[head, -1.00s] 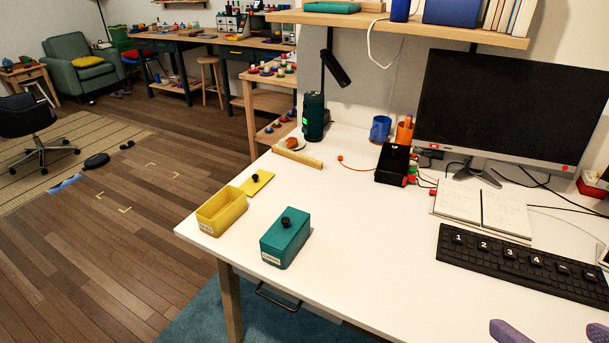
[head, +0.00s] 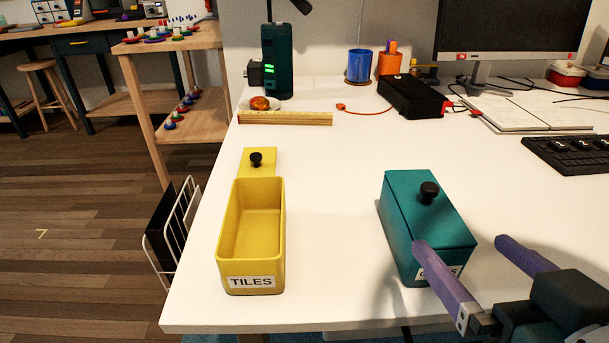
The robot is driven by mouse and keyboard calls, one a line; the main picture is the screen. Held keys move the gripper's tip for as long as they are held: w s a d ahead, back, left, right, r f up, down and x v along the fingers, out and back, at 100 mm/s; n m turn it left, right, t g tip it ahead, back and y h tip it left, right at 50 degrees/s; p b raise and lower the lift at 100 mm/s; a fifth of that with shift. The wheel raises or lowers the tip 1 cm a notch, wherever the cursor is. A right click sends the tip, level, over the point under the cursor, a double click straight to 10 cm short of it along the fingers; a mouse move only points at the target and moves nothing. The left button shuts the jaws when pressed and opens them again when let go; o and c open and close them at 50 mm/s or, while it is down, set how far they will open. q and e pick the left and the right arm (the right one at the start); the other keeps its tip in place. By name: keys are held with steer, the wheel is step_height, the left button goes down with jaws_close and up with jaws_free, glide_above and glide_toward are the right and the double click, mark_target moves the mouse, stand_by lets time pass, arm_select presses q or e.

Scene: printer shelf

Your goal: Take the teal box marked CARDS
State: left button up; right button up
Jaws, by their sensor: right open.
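The teal box (head: 405,229) stands on the white desk, right of centre in the head view. Its teal lid with a black knob (head: 429,193) is on it. A white label (head: 425,273) on its front is mostly hidden behind a finger of my right gripper (head: 470,256). The right gripper is open with purple fingers. The other finger is to the right of the box, over the desk. My left gripper is out of view.
An open yellow box (head: 251,231) labelled TILES stands left of the teal box, its yellow lid (head: 259,161) behind it. A wooden ruler (head: 286,118), a black box (head: 411,97), a notebook (head: 535,112) and a keyboard (head: 570,155) lie farther back. The desk between the boxes is clear.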

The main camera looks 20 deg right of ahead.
mark_target(443, 228)
steer(key=shift+w+a+f, duration=0.15)
steer(key=shift+w+f, duration=0.15)
steer(key=shift+f, duration=0.05)
steer(key=x, duration=0.6)
steer(key=shift+s+d+b, duration=0.15)
steer(key=shift+d+b, duration=0.2)
steer(key=shift+b+x, duration=0.55)
steer(key=shift+x, duration=2.2)
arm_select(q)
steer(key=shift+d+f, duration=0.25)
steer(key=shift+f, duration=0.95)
arm_select(e)
steer(key=shift+a+r, duration=0.1)
steer(key=shift+a, duration=0.05)
steer(key=shift+c, duration=0.4)
steer(key=c, duration=0.9)
steer(key=shift+c, duration=0.9)
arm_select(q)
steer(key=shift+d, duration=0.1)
arm_select(e)
steer(key=shift+r, duration=0.1)
